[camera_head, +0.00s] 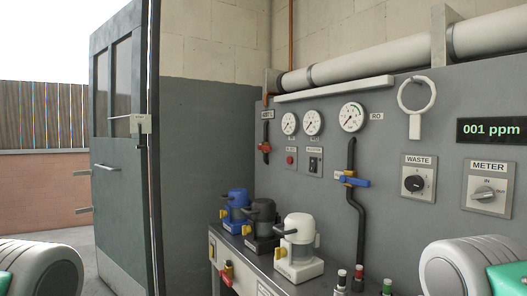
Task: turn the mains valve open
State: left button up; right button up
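No valve carries a label that I can clearly read as mains. A valve with a red handle (264,147) sits on a dark pipe at the left of the grey panel, under a small label too blurred to read. A valve with a blue handle (355,182) sits on a black pipe below the RO gauge, its handle lying roughly level. A red and yellow fitting (228,269) is on the front of the bench at lower left. White and green parts of my arms show in both bottom corners, away from the valves. Neither gripper shows.
A grey bench (257,265) along the panel (400,230) carries blue, black and white pump-like units (298,250). WASTE (414,184) and METER (487,194) knobs are at right, below a display (491,130) reading 001 ppm. An open green door (118,190) stands at left.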

aim_at(259, 147)
jog(key=i+l+z, duration=0.1)
jog(key=i, duration=0.25)
jog(key=i+j+z, duration=0.2)
jog(key=z, duration=0.2)
jog(key=i+j+z, duration=0.2)
jog(key=j+z, duration=0.25)
jog(key=l, duration=0.1)
